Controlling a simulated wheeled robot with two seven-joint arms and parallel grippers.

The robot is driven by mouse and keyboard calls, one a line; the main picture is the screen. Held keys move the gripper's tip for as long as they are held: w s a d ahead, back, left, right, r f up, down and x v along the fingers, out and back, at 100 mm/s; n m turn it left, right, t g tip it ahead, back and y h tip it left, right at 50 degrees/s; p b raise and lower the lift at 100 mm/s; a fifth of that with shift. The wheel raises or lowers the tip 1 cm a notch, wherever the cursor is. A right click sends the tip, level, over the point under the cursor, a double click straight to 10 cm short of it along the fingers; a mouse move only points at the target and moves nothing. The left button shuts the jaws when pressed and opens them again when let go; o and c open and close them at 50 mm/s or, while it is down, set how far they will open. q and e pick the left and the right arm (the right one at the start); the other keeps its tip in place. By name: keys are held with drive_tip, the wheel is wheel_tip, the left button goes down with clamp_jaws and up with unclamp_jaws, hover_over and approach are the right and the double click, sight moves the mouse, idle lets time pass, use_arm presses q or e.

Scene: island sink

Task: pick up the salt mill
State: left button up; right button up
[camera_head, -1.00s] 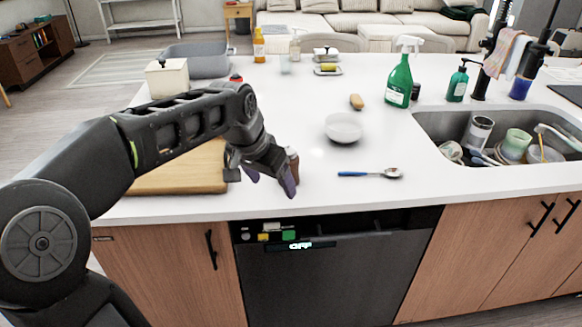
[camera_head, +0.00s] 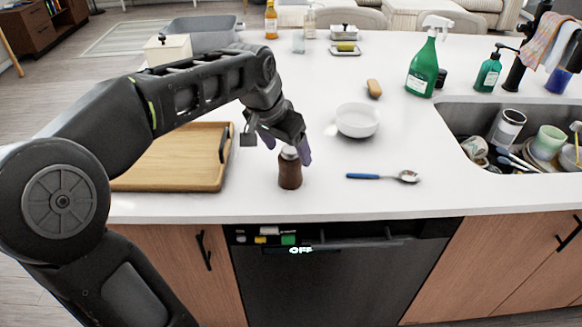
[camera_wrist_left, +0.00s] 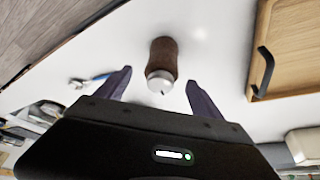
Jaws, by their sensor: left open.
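The salt mill (camera_head: 290,170) is a small dark brown cylinder with a silver top. It stands upright on the white counter near the front edge, between the cutting board and the spoon. My left gripper (camera_head: 285,150) is open just behind and above the mill in the head view, with purple-grey fingers. In the left wrist view the mill (camera_wrist_left: 163,62) shows ahead of the open left gripper (camera_wrist_left: 160,85), its silver top between the two fingertips and its body beyond them. The fingers appear apart from it. My right gripper does not show.
A wooden cutting board (camera_head: 175,165) with a dark handle lies left of the mill. A blue-handled spoon (camera_head: 385,177) and a white bowl (camera_head: 357,120) are to the right. The sink (camera_head: 470,118) with dishes is farther right. The counter's front edge is close.

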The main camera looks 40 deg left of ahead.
use_arm(q)
drive_tip(key=shift+x, duration=1.1)
drive_tip(key=x, duration=0.5)
drive_tip(key=shift+a+f+p, duration=0.1)
drive_tip(key=shift+f+p, duration=0.05)
drive_tip(key=shift+p, duration=0.25)
drive_tip(key=shift+s, duration=0.1)
drive_tip(key=c, duration=1.6)
drive_tip(key=shift+c, duration=0.2)
wheel_tip(320, 180, up, 10)
drive_tip(key=shift+r, duration=0.1)
